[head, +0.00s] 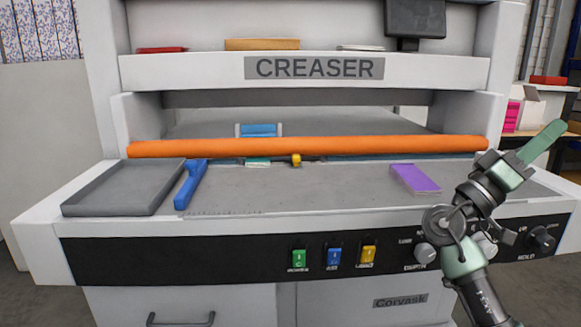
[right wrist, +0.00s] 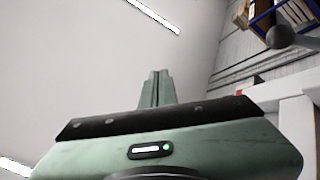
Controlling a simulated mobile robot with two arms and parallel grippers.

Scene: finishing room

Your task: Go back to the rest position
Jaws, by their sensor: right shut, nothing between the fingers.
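My right gripper (head: 543,141) is raised at the right side of the creaser, in front of its right end, pointing up and to the right. Its green fingers are together with nothing between them. In the right wrist view the closed fingers (right wrist: 156,88) point up toward the ceiling. The creaser (head: 315,68) is a large white machine with an orange roller bar (head: 310,147) across it. My left gripper is not in view.
On the creaser bed lie a grey tray (head: 85,208), a blue-handled tool (head: 190,184) and a purple block (head: 415,179). A yellow piece (head: 296,160) sits at the bar. Knobs and coloured switches line the front panel (head: 200,258). Shelves with boxes stand at the right.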

